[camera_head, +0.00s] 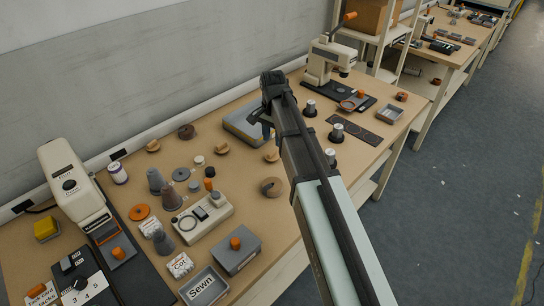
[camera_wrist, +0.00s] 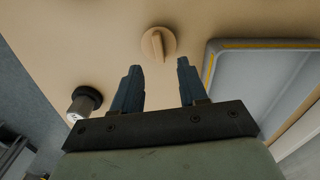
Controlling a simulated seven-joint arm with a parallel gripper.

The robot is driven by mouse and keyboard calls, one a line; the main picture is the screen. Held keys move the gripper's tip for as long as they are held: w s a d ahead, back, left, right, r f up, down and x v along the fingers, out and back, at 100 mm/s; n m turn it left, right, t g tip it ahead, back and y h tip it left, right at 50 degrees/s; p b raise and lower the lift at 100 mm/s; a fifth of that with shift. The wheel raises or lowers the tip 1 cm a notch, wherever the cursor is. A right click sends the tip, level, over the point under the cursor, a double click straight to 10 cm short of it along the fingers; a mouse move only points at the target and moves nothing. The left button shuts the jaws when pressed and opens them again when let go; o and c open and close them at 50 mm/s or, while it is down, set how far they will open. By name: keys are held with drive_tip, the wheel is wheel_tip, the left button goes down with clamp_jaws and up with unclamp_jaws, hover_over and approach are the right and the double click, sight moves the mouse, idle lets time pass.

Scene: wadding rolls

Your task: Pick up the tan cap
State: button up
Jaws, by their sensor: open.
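In the wrist view a round tan cap (camera_wrist: 158,44) with a raised bar across its top lies on the table, beyond my fingertips. My gripper (camera_wrist: 157,70) is open, with its two dark blue fingers apart and nothing between them. In the head view my gripper (camera_head: 267,124) hangs above the table by the grey tray, partly covered by its own dark body. Several tan knobbed pieces show there: one close to my arm (camera_head: 272,156), one left of it (camera_head: 221,148), and one farther left (camera_head: 153,146).
The grey tray (camera_wrist: 221,98) with a yellow strip lies right of the cap in the wrist view. A dark-based spool (camera_wrist: 88,96) stands on the left. In the head view, grey cones (camera_head: 156,181), a control box (camera_head: 203,220) and a bench machine (camera_head: 330,62) stand on the table.

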sight(272, 151)
drive_tip(key=shift+s+a+f, duration=0.1)
drive_tip(key=shift+s+f, duration=0.05)
drive_tip(key=shift+f, duration=1.2)
drive_tip(key=shift+s+a+f, duration=0.1)
drive_tip(key=shift+f, duration=1.2)
drive_tip(key=shift+c, duration=0.4)
clamp_jaws()
